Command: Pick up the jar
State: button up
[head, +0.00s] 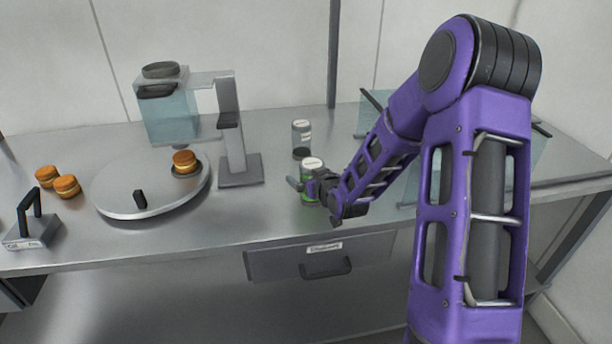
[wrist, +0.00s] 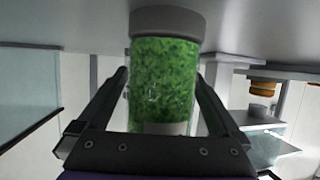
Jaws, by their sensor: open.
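The jar (head: 311,181) stands on the metal counter in the head view, with a pale round top and green contents. In the wrist view, which looks upside down, the jar (wrist: 165,75) fills the middle, with a grey band at its upper end. My gripper (wrist: 161,84) is open, with one finger on each side of the jar. Small gaps seem to show between the fingers and the jar. In the head view my gripper (head: 310,185) reaches the jar from the right and hides part of it.
A second jar (head: 301,132) stands just behind. To the left are a dispenser with a blue tank (head: 168,118), a round platter (head: 115,190) with a filled round (head: 185,161), and two more rounds (head: 67,186). A clear bin (head: 540,145) is behind my arm. A drawer (head: 322,262) is below.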

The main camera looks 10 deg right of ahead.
jog(key=shift+w, duration=0.1)
jog(key=c, duration=1.6)
